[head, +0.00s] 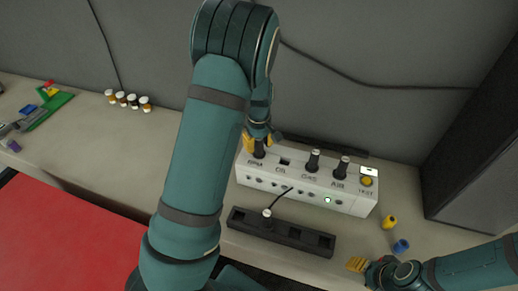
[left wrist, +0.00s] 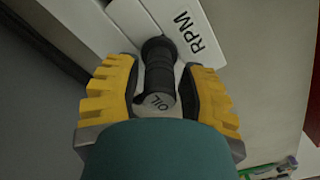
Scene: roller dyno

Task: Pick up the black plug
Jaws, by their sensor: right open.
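A black plug (left wrist: 160,80) marked OIL stands in the place labelled RPM on the white box (head: 300,198). The same plug (head: 259,149) shows at the box's left end in the head view. My left gripper (left wrist: 160,95) has its yellow fingers on either side of the plug, close to it; I cannot tell if both pads press on it. In the head view my left gripper (head: 258,141) is partly hidden by my arm. The place labelled OIL (head: 285,162) holds no plug. My right gripper (head: 358,265) is open at the lower right, away from the box.
Black plugs stand at the GAS (head: 312,161) and AIR (head: 341,166) labels. A black strip (head: 300,236) in front holds a light-topped plug (head: 267,213) with a cord. A yellow cap (head: 390,222) and a blue cap (head: 401,246) lie at right. Small bottles (head: 128,101) stand at left.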

